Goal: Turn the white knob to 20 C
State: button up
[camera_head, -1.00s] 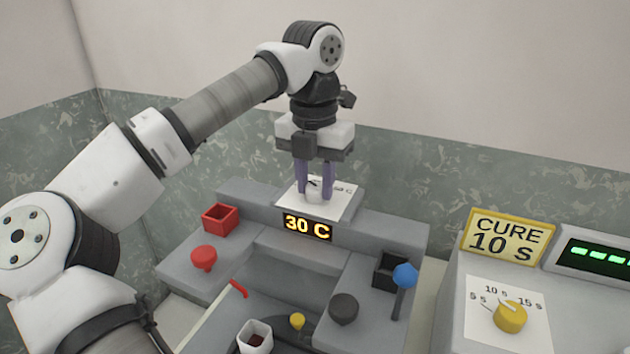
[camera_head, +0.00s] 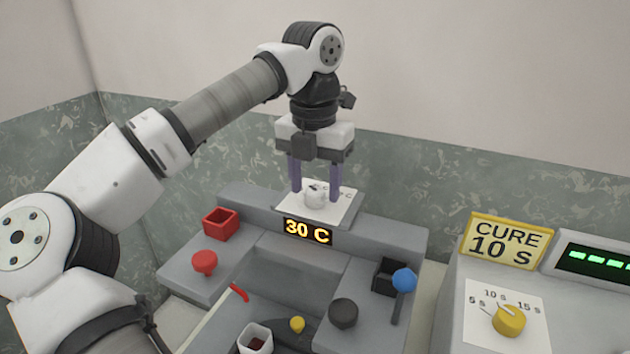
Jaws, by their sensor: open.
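The white knob (camera_head: 315,194) stands on a white dial sheet (camera_head: 338,208) on top of the grey machine's back ledge. My gripper (camera_head: 315,190) points straight down over it, its purple fingers apart, one on each side of the knob. The fingers are open, with gaps visible between them and the knob. The dial marks are mostly hidden behind the gripper, and only a "C" shows at the right. The display (camera_head: 307,231) below the knob reads "30 C".
A red box (camera_head: 221,222), red knob (camera_head: 204,262), black knob (camera_head: 343,312) and blue-topped lever (camera_head: 404,282) are on the grey machine. A white cup (camera_head: 255,339) sits at the front. At the right are a yellow knob (camera_head: 509,320) and a "CURE 10 S" sign (camera_head: 506,241).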

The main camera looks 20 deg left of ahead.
aim_at(313, 191)
notch_tip(313, 191, up, 13)
jog(key=p, duration=0.9)
jog(key=shift+p, duration=0.4)
jog(key=shift+s+a, duration=0.1)
